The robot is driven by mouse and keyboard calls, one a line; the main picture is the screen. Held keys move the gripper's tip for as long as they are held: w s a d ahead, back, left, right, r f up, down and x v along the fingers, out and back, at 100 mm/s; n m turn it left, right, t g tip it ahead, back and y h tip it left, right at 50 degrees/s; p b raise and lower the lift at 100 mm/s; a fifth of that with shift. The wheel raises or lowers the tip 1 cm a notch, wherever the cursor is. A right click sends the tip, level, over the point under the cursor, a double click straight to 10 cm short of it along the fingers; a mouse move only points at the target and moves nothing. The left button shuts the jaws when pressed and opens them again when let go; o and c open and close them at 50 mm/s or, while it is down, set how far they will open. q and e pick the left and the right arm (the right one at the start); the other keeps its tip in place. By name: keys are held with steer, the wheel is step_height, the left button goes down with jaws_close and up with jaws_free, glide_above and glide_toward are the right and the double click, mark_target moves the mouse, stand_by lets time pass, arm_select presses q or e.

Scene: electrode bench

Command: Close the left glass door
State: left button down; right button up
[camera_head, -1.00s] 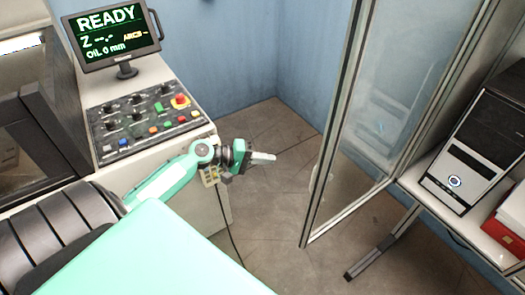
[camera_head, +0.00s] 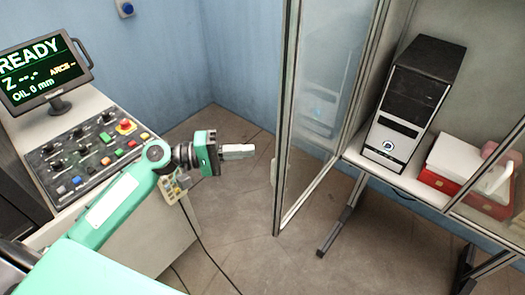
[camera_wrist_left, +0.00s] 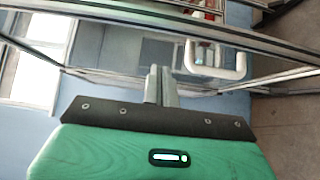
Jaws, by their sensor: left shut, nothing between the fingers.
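The left glass door (camera_head: 318,110) is a tall glass pane in a metal frame, standing open, swung out from the cabinet. A small pale handle (camera_head: 274,171) sits low on its free edge; a white U-shaped handle (camera_wrist_left: 240,68) shows in the left wrist view. My left gripper (camera_head: 240,151) is shut and empty, just left of the door's free edge, with a small gap visible in the head view. Its shut fingers (camera_wrist_left: 161,85) point towards the door frame in the left wrist view; contact cannot be told there. My right gripper is out of view.
A control panel (camera_head: 85,150) and a monitor (camera_head: 45,72) stand at the left. Inside the cabinet are a computer tower (camera_head: 412,100) and red-and-white boxes (camera_head: 455,172). Another framed glass panel (camera_head: 490,205) is at the right edge. The floor (camera_head: 225,215) below the gripper is open, with a cable.

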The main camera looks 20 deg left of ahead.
arm_select(q)
steer(key=d+p, duration=0.2)
steer(key=d, duration=0.3)
steer(key=shift+s+d+p, duration=0.2)
steer(key=shift+p, duration=0.15)
